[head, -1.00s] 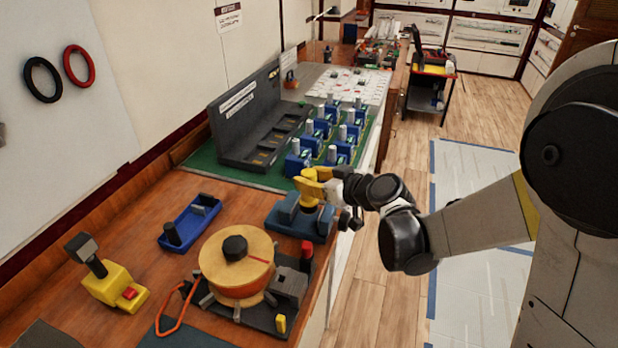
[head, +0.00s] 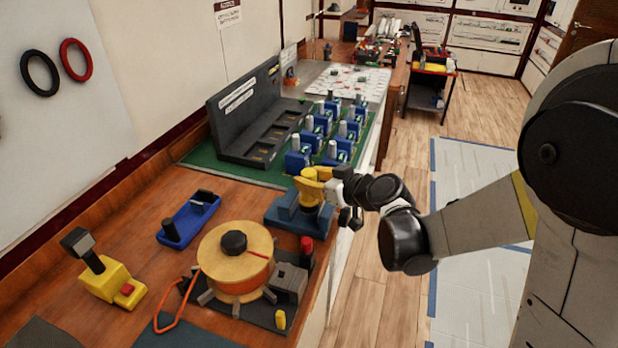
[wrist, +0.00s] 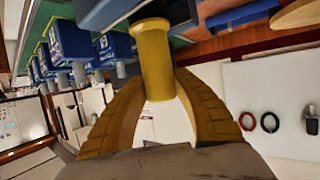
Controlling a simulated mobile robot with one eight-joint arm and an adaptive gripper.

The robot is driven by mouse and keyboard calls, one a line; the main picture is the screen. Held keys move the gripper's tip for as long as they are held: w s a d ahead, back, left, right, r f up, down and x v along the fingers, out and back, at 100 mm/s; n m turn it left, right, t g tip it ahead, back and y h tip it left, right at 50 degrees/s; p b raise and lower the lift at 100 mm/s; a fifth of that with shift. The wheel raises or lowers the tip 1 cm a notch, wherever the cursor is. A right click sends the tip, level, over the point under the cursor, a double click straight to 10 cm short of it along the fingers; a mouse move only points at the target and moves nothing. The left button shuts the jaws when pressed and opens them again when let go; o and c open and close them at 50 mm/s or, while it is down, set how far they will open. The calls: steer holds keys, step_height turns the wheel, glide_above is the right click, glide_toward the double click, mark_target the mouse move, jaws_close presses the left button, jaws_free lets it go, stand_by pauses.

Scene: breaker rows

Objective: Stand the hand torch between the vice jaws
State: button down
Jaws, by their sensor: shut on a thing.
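The yellow cylindrical hand torch (wrist: 153,55) is upright in my gripper. My gripper (head: 316,175) has yellow fingers shut around the torch, at the blue vice (head: 284,214) near the bench's right edge. In the head view the torch's lower part (head: 311,194) shows below the fingers, with its lower end at the vice jaws. I cannot tell whether it rests on the vice floor.
A round wooden drum (head: 235,265) on a dark base and a red-topped post (head: 306,250) stand in front of the vice. Blue breakers (head: 335,150) stand in rows behind.

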steer(key=shift+f+b, duration=0.9)
steer(key=shift+f, duration=0.2)
steer(key=shift+f+b, duration=0.35)
steer(key=c, duration=1)
jaws_free()
steer(key=s+d+r+m+g+h, duration=0.1)
steer(key=s+d+m+h, duration=0.1)
steer(key=s+d, duration=0.4)
steer(key=s+d+m+g+h, duration=0.1)
steer(key=s+d+m+h, duration=0.2)
steer(key=s, duration=0.9)
steer(key=s+d+r+m+g+h, duration=0.1)
steer(key=s+d+m+h, duration=0.1)
steer(key=s+d, duration=0.7)
steer(key=shift+r+m+g+h, duration=0.3)
steer(key=shift+r+m+h, duration=0.1)
steer(key=shift+h, duration=0.4)
